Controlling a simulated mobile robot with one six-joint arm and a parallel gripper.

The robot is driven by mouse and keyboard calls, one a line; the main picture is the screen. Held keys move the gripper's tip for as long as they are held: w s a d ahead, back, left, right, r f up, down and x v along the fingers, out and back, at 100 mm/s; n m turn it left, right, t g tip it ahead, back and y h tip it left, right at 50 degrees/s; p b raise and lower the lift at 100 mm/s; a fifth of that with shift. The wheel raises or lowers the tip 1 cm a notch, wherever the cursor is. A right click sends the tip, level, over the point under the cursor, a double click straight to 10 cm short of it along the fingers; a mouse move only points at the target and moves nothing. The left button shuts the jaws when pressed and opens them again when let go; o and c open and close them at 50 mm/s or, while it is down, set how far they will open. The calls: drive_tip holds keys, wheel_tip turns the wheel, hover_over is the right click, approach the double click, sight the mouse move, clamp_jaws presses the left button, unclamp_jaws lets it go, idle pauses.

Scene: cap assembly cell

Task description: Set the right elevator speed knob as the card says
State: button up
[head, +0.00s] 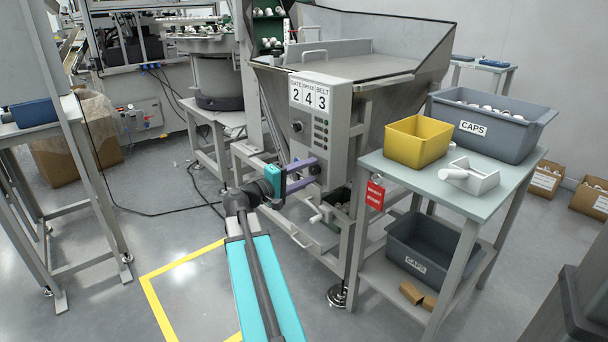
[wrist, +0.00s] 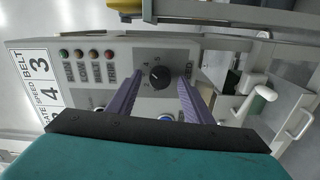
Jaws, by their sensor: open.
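The card (head: 309,94) on the hopper's control panel (head: 326,120) reads gate 2, speed 4, belt 3; it shows sideways in the wrist view (wrist: 38,88). A round black knob (wrist: 159,75) with numbers around it is on the panel, between my fingertips. Its pointer setting is too small to read surely. My gripper (head: 314,171) has purple fingers and is open at the panel's lower part. In the wrist view, my gripper (wrist: 160,80) has one finger on each side of the knob, with gaps visible. Another dark knob (head: 298,126) sits higher on the panel.
Coloured buttons (wrist: 87,54) line the panel, and a blue button (wrist: 165,116) lies near the fingers. A table (head: 490,203) with a yellow bin (head: 417,142) stands right. Floor is clear at front left.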

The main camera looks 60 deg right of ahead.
drive_tip(key=p+v, duration=0.3)
drive_tip(key=v, duration=1)
drive_tip(key=shift+w+a, duration=0.2)
drive_tip(key=shift+a, duration=0.1)
drive_tip(key=shift+r, duration=0.15)
